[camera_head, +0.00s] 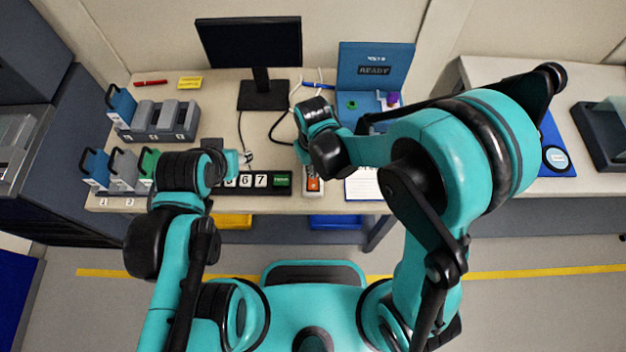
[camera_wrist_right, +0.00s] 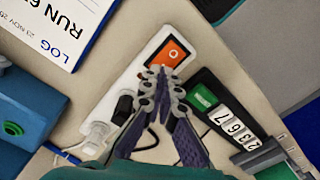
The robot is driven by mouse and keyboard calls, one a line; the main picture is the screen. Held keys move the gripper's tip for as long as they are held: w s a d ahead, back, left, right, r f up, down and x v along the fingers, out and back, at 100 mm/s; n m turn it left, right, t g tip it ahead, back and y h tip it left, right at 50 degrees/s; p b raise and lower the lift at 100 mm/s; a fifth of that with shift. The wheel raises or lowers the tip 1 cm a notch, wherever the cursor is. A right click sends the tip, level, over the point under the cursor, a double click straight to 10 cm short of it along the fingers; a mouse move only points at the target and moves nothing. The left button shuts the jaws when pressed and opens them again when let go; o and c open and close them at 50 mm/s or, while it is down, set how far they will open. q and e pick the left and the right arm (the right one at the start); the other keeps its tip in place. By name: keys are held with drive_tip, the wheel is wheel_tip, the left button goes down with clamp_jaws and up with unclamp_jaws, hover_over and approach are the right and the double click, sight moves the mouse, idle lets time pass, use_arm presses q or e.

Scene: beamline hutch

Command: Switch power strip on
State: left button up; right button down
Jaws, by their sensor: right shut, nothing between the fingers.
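The white power strip (camera_wrist_right: 150,60) lies on the bench with an orange-red rocker switch (camera_wrist_right: 172,52) at one end and plugs in its sockets at the other. In the head view the strip's switch end (camera_head: 313,184) shows just below my right wrist; the rest is hidden. My right gripper (camera_wrist_right: 157,73) is shut and empty. Its fingertips appear just beside the switch over the strip; I cannot tell whether they touch. My left gripper (camera_head: 243,158) is partly hidden over the bench, left of the strip, and its opening is unclear.
A black number counter (camera_wrist_right: 226,110) with a green end lies beside the strip. A paper log sheet (camera_wrist_right: 62,25) lies on the other side. A monitor (camera_head: 249,42), a blue READY panel (camera_head: 374,62) and grey holders (camera_head: 160,120) stand on the bench. Dark cables run near the strip.

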drive_tip(key=shift+f+b, duration=0.8)
drive_tip(key=shift+f, duration=0.1)
drive_tip(key=shift+r, duration=0.1)
idle(0.3)
drive_tip(key=shift+r+p, duration=2.7)
drive_tip(key=shift+r, duration=0.8)
drive_tip(key=shift+f, duration=0.1)
drive_tip(key=s+d+r+m+t+b, duration=0.1)
drive_tip(key=s+d+r+m+t, duration=0.1)
drive_tip(key=d+r, duration=0.4)
drive_tip(key=s+d+r+m+t+b, duration=0.2)
drive_tip(key=s+d+r+m+t, duration=0.1)
drive_tip(key=d, duration=0.9)
wheel_tip(320, 180, up, 3)
drive_tip(key=shift+r+m+t, duration=0.2)
drive_tip(key=shift+m+t, duration=0.3)
drive_tip(key=shift+t, duration=0.6)
